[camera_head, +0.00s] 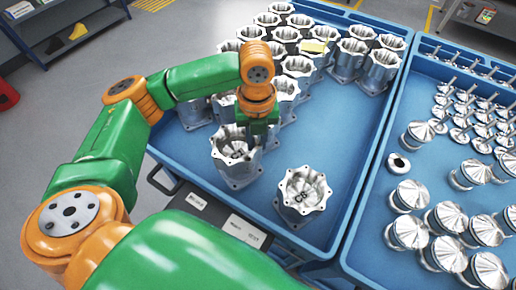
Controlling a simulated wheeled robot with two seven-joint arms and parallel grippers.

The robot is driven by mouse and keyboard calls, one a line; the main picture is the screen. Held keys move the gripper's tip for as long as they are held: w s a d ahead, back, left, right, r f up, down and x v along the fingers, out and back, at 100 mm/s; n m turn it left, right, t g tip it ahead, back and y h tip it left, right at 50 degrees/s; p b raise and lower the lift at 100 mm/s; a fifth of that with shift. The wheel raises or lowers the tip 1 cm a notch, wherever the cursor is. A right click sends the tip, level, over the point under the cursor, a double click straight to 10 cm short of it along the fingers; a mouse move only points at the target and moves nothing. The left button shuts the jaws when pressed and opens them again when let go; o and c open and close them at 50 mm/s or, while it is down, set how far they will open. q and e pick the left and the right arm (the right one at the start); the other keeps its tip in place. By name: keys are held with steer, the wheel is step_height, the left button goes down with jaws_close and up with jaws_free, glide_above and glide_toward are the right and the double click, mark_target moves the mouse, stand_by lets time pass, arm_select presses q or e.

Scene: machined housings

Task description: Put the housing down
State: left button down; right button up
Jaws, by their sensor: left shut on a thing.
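My left gripper (257,132) points down from the orange wrist and is shut on a silver machined housing (228,162). The housing is upright with its open, scalloped top facing up, in the front left part of the left blue tray (340,215). Its flanged base is at or just above the tray floor; I cannot tell whether it touches. The fingertips are partly hidden at the housing's rim. Another housing (303,192) stands alone to its right, near the front of the tray. My right gripper does not show.
A second blue tray (350,262) on the right holds several shiny conical parts (409,195) and small stemmed parts. The left tray's middle right floor is bare. Shelves (60,25) stand back left.

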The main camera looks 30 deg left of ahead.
arm_select(q)
steer(key=shift+w+f, duration=0.1)
steer(key=shift+f, duration=0.35)
steer(key=f, duration=0.3)
steer(key=shift+s+f, duration=0.25)
steer(key=shift+w+f, duration=0.15)
steer(key=shift+f, duration=0.05)
steer(key=c, duration=0.8)
jaws_free()
steer(key=shift+d, duration=0.1)
steer(key=shift+o, duration=0.2)
step_height(320, 180, up, 12)
steer(key=shift+r, duration=0.1)
